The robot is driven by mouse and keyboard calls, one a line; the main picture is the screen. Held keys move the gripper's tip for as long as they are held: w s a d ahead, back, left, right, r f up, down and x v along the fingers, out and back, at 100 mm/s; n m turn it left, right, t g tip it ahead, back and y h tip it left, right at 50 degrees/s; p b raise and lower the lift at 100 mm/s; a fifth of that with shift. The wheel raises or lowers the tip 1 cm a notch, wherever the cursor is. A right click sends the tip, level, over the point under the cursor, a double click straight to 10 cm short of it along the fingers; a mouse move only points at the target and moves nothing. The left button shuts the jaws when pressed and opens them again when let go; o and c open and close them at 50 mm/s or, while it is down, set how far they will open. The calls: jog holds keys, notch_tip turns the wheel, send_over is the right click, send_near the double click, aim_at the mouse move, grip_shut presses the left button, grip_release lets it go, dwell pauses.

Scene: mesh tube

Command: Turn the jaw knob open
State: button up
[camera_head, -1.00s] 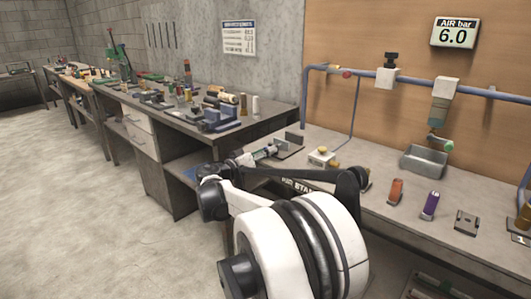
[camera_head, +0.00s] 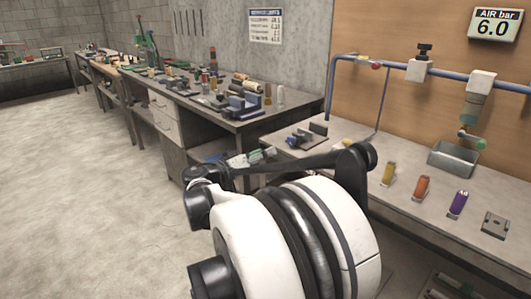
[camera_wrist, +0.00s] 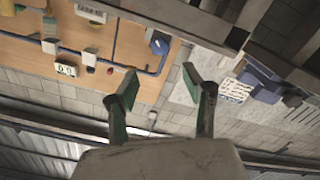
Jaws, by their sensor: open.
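A fixture with upright grey jaw plates on a flat base (camera_head: 312,138) stands at the left end of the right bench in the head view. A small blue part (camera_head: 291,142) sits at its left side; I cannot tell whether it is the jaw knob. My gripper (camera_head: 262,155) is in front of the bench's left end, left of and nearer than the fixture, apart from it. In the wrist view my gripper (camera_wrist: 160,74) has its two green-padded fingers spread, with nothing between them. A yellow-topped part (camera_head: 346,142) is mostly hidden behind my arm.
Yellow (camera_head: 388,174), orange (camera_head: 421,187) and purple (camera_head: 457,204) pieces stand along the right bench, with a grey metal tray (camera_head: 453,159) behind. A blue pipe (camera_head: 395,68) runs above. The left bench (camera_head: 236,122) is cluttered; the floor (camera_head: 90,190) is clear.

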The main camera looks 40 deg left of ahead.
aim_at(290, 141)
jog(key=w+m, duration=0.2)
jog(key=w, duration=0.2)
jog(key=w+m+p, duration=0.1)
jog(key=w+m, duration=0.1)
jog(key=w, duration=0.2)
jog(key=w+m+p, duration=0.1)
jog(key=w+m, duration=0.1)
jog(key=w, duration=0.2)
jog(key=shift+w+d, duration=0.3)
dwell(0.3)
jog(key=shift+c, duration=0.5)
grip_shut()
